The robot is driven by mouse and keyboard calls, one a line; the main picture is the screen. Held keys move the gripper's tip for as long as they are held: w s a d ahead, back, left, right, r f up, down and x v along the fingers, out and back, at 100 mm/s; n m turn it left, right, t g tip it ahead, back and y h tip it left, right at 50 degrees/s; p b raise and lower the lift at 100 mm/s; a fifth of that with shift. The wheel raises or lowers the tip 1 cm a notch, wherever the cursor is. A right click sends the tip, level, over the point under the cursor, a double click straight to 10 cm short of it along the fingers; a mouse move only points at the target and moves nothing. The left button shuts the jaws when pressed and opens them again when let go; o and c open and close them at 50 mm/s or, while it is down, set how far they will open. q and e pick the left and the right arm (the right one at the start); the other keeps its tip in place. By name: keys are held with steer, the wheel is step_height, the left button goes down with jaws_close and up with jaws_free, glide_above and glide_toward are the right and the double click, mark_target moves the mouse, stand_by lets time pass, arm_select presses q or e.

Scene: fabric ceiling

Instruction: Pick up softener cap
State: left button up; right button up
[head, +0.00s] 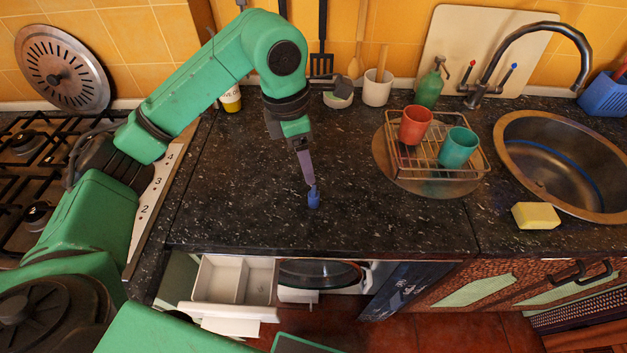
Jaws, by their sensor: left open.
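A small blue cap (314,199), which looks like the softener cap, stands on the dark speckled countertop (380,225), a little back from its front edge. My left gripper (309,184) reaches down from above, with its fingertips right at the top of the cap. It is open, but the gap between its fingers is hard to see from this angle. I cannot tell whether the fingers touch the cap. My right gripper is not in view.
A wire rack (440,165) with a red and a teal cup stands to the right. Beyond it are a sink (565,165) and a yellow sponge (536,216). A gas stove (40,170) is on the left. An open white drawer (235,280) juts out below the counter.

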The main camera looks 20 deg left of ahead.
mark_target(314, 195)
arm_select(q)
steer(key=f, duration=0.2)
steer(key=s+d+f+p, duration=0.1)
steer(key=shift+f, duration=0.4)
steer(key=f+p, duration=0.1)
steer(key=f, duration=0.1)
steer(key=f+p, duration=0.1)
steer(key=f, duration=0.1)
steer(key=w+f+p, duration=0.1)
steer(key=f, duration=0.2)
steer(key=shift+d, duration=0.35)
steer(key=shift+d+f, duration=0.1)
steer(key=shift+f, duration=0.15)
steer(key=shift+w, duration=0.1)
steer(key=shift+c, duration=0.7)
jaws_close()
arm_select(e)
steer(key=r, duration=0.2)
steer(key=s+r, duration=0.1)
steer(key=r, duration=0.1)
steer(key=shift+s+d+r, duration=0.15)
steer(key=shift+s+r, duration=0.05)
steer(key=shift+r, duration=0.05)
